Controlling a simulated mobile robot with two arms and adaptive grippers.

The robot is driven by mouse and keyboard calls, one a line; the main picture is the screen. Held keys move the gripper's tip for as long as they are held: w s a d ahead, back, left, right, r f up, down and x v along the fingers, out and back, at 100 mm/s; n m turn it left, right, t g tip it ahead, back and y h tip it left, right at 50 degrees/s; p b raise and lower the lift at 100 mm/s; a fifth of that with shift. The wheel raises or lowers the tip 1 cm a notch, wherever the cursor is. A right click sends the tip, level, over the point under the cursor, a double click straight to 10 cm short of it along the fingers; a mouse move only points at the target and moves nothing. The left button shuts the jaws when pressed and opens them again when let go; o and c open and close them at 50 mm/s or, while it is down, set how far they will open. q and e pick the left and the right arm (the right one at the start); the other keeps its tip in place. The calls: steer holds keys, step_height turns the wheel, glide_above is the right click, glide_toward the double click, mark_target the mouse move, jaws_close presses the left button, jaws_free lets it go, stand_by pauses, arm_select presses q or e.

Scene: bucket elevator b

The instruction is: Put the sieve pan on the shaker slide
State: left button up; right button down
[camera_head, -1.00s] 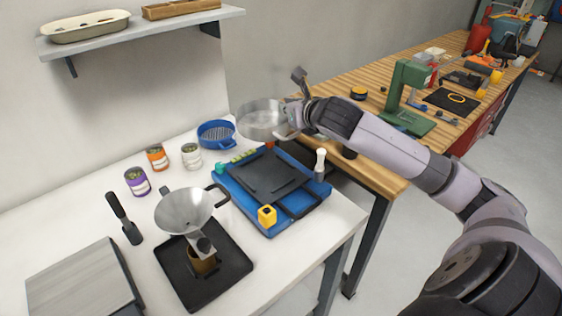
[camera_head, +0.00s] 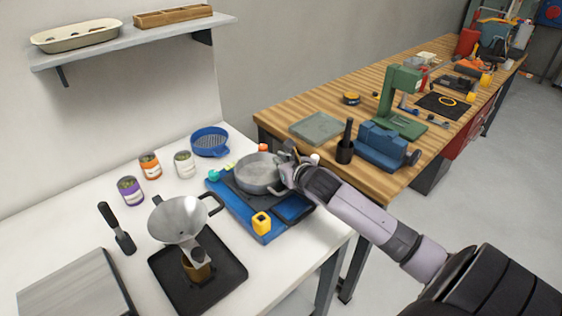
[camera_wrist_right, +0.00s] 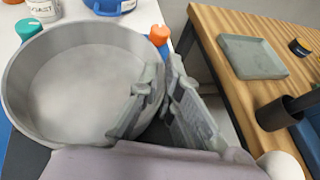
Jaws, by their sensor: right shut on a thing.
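The sieve pan (camera_head: 257,172) is a round grey metal pan, held roughly level over the dark slide plate of the shaker (camera_head: 246,205), which has a blue base. I cannot tell whether its underside touches the plate. My right gripper (camera_head: 286,170) is shut on the pan's right rim. In the right wrist view the pan (camera_wrist_right: 80,85) fills the left side, and the gripper fingers (camera_wrist_right: 155,105) straddle its wall. The pan hides much of the plate. My left gripper is not in view.
A yellow block (camera_head: 261,223) sits at the shaker's front edge. A blue sieve (camera_head: 210,142) and several cans stand behind and left. A funnel (camera_head: 182,218) stands over a black tray (camera_head: 198,275) at the front. A wooden bench (camera_head: 290,110) is to the right.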

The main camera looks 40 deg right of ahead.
steer(key=c, duration=1.8)
jaws_free()
steer(key=b+v, duration=0.1)
steer(key=v, duration=1.1)
steer(key=shift+r, duration=0.15)
